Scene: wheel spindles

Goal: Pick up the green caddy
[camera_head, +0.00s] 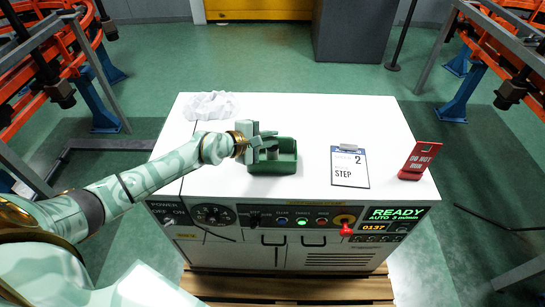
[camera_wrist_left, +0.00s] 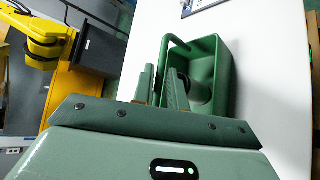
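The green caddy (camera_head: 273,163) stands on the white cabinet top, left of its middle. It is an open box with a handle bar, and it also shows in the left wrist view (camera_wrist_left: 222,62). My left gripper (camera_head: 266,143) is at the caddy's back left side. In the left wrist view its two fingers (camera_wrist_left: 162,78) are apart, one on each side of the caddy's handle-side edge. Whether either finger touches the caddy I cannot tell. A round dark-green thing shows inside the caddy, partly hidden by a finger. My right gripper is out of view.
A crumpled clear bag (camera_head: 212,105) lies at the back left of the white cabinet top (camera_head: 300,112). A clipboard reading "STEP 2" (camera_head: 349,167) lies right of the caddy. A red "DO NOT RUN" sign (camera_head: 419,160) stands at the right edge. The top's back middle is clear.

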